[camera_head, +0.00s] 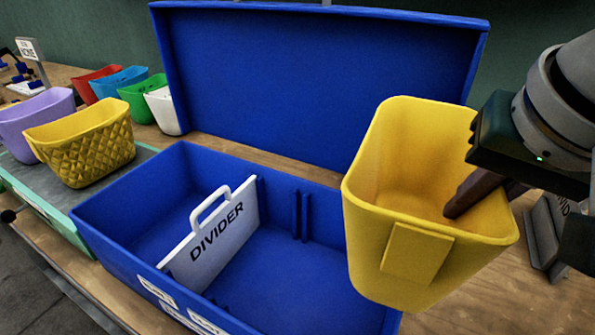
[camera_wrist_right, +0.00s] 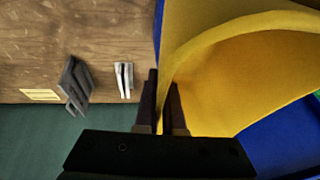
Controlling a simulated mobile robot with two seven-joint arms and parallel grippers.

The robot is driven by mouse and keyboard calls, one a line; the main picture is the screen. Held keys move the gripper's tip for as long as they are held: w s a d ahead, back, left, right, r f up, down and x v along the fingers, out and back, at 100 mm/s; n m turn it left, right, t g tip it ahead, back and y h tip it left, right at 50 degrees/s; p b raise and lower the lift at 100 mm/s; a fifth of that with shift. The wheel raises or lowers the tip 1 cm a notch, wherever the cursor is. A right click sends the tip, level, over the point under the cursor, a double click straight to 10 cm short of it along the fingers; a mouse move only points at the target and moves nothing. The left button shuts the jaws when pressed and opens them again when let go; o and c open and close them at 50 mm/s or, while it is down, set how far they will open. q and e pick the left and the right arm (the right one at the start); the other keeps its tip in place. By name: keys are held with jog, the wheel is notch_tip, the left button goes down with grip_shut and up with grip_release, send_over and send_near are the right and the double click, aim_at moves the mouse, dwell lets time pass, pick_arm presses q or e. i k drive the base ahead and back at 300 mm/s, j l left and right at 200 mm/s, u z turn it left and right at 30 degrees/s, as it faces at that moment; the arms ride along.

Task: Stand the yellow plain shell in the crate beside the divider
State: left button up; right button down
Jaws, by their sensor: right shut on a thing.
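The yellow plain shell (camera_head: 385,240) is a smooth, open-topped bin with a raised square patch on its front. My right gripper (camera_head: 468,192) is shut on its right wall, one finger inside it. In the right wrist view the shell (camera_wrist_right: 235,70) fills the right side and my right gripper (camera_wrist_right: 163,105) pinches its wall. The shell hangs tilted above the right end of the blue crate (camera_head: 120,255), hiding that end. The white divider (camera_head: 215,235), marked DIVIDER, stands upright across the crate. The space right of it is partly visible and empty. My left gripper is out of view.
The crate's blue lid (camera_head: 315,80) stands open behind it. A yellow quilted shell (camera_head: 90,148) and a lilac shell (camera_head: 38,120) stand at left on a grey-topped surface. Red, blue, green and white shells stand behind them. A grey holder (camera_head: 545,235) stands at right on the wooden table.

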aim_at(177, 236)
jog(key=i+j+z, duration=0.2)
jog(key=j+z, duration=0.2)
jog(key=j, duration=0.95)
jog(key=j+z, duration=0.4)
jog(key=j, duration=1)
